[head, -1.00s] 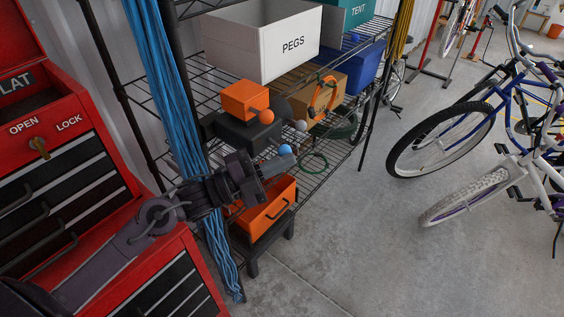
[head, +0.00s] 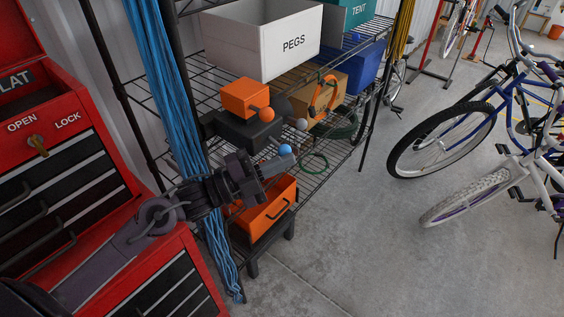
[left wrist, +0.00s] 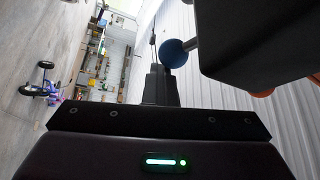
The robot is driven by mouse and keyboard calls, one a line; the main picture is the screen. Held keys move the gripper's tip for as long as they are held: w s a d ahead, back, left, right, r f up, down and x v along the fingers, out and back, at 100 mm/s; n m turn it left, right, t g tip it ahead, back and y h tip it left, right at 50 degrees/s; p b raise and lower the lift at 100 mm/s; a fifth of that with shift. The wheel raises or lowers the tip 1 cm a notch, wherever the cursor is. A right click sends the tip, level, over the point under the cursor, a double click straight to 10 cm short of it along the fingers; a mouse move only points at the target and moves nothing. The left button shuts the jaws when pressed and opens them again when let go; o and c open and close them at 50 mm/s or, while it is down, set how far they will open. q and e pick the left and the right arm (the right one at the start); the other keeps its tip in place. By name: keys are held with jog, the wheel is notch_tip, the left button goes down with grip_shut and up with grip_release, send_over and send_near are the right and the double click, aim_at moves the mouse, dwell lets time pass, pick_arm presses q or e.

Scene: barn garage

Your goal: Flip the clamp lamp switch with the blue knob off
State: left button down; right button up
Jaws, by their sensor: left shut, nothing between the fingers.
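The blue knob (head: 285,150) shows just beyond the fingertips of my left gripper (head: 282,163) in the head view. In the left wrist view the blue knob (left wrist: 174,53) sits on a short grey stem from a dark block (left wrist: 255,40), right by the tip of my shut fingers (left wrist: 155,85). It looks touching or very close; I cannot tell which. The left gripper is shut and empty. On the shelf are a black lamp body (head: 245,130), an orange box (head: 246,98) with an orange knob (head: 266,114), and a grey knob (head: 301,124). My right gripper is out of view.
The wire shelf (head: 325,165) holds a white PEGS bin (head: 262,50), a blue bin (head: 362,66) and an orange drawer box (head: 268,212) below. Blue ropes (head: 165,80) hang by my left arm. A red tool chest (head: 70,150) stands left. Bicycles (head: 445,140) stand right; the floor between is clear.

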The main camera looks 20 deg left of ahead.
pick_arm(q)
jog(key=shift+w+a+r, duration=0.1)
jog(key=shift+r, duration=0.05)
notch_tip(320, 180, up, 20)
jog(key=b, duration=0.2)
jog(key=shift+f, duration=0.2)
